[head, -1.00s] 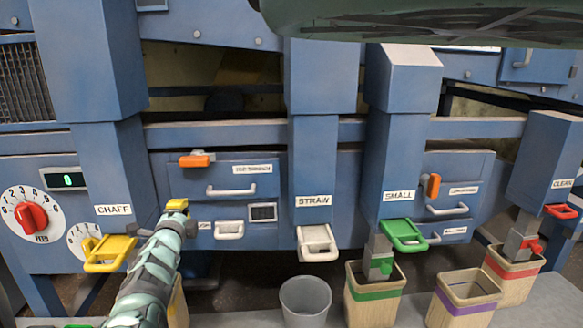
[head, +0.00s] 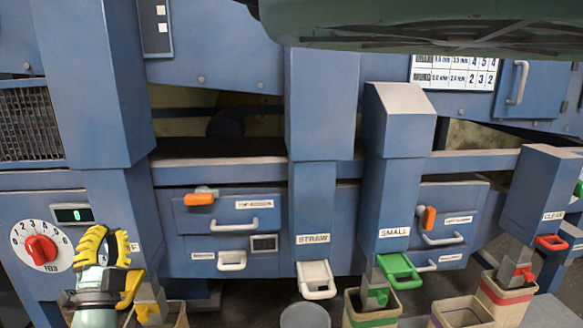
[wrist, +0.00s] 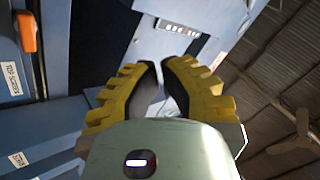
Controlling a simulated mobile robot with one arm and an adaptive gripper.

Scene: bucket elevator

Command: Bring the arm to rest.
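My gripper (head: 103,238), with ridged yellow fingers and dark inner pads, is at the lower left of the head view. It is raised in front of the chaff chute (head: 112,195) and covers part of its label. In the wrist view, the gripper (wrist: 161,65) points up past the blue machine toward the roof. A narrow gap shows between its fingers, with nothing held. A yellow handle (head: 132,286) shows just right of and below the gripper, partly hidden by it. I cannot tell from these views whether they touch.
The feed dial (head: 40,248) is close left of the gripper. The straw handle (head: 317,280), green handle (head: 400,270) and red handle (head: 552,243) are further right. A dark green round thing (head: 420,22) overhangs the top.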

